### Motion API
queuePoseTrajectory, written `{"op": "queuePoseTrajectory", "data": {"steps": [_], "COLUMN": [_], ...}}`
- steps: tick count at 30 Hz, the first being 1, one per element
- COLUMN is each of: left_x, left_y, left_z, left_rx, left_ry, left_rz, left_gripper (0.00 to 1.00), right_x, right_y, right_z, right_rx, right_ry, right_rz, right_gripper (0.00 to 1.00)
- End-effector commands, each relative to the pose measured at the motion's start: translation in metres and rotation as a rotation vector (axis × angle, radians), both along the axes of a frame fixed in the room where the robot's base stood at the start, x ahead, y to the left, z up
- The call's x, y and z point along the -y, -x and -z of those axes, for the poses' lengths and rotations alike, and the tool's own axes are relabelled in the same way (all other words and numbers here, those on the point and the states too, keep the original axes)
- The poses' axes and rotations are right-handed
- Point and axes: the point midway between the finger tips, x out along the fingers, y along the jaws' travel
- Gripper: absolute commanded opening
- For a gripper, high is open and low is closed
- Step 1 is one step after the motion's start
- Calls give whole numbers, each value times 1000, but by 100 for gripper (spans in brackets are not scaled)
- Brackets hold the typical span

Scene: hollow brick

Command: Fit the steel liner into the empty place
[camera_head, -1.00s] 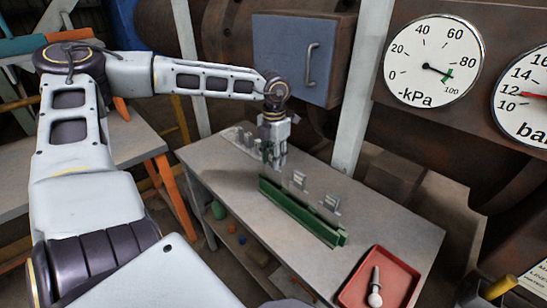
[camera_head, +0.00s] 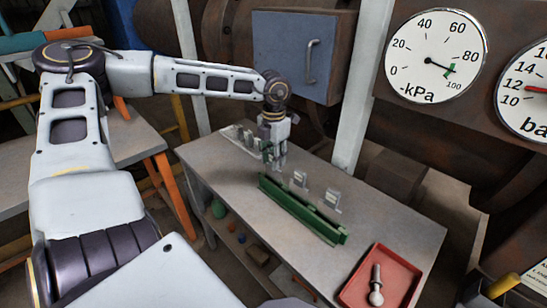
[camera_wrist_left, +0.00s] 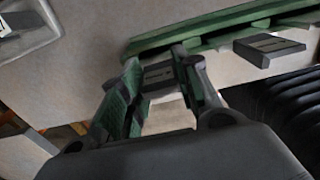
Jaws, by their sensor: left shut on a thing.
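My left gripper (camera_head: 274,162) is above the table near the far left end of a long green holder (camera_head: 302,210). In the left wrist view its green-padded fingers (camera_wrist_left: 158,88) are shut on a small dark grey piece, which looks like the steel liner (camera_wrist_left: 158,76). The green holder also runs across the top of that view (camera_wrist_left: 225,30), just beyond the fingertips. A similar grey piece (camera_wrist_left: 268,49) stands beside the holder. In the head view two grey pieces (camera_head: 300,179) (camera_head: 332,199) stand along its far side. The held piece's lower end is hidden. My right gripper is not in view.
Several small grey pieces (camera_head: 237,136) stand at the table's far left, behind my gripper. A red tray (camera_head: 352,291) with a white-ended tool (camera_head: 376,285) lies at the near right. The table (camera_head: 220,175) is otherwise clear. A blue cabinet (camera_head: 290,55) stands behind.

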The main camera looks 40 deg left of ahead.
Motion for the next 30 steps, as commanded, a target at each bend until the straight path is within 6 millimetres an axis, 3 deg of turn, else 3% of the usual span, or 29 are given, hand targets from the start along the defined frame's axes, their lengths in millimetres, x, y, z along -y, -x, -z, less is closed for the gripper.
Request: {"op": "queuePoseTrajectory", "data": {"steps": [4,5,10,23,30], "left_x": [0,0,0,0,0], "left_y": [0,0,0,0,-1], "left_z": [2,1,1,1,-10], "left_rx": [2,2,1,0,2], "left_ry": [0,0,0,0,-1], "left_rz": [0,0,0,0,0], "left_gripper": [3,34,56,57,57], "right_x": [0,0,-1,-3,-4], "right_y": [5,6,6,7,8], "right_z": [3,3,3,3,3], "right_rx": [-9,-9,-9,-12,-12], "right_ry": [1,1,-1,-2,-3], "right_rz": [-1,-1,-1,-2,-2], "right_gripper": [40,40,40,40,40]}}
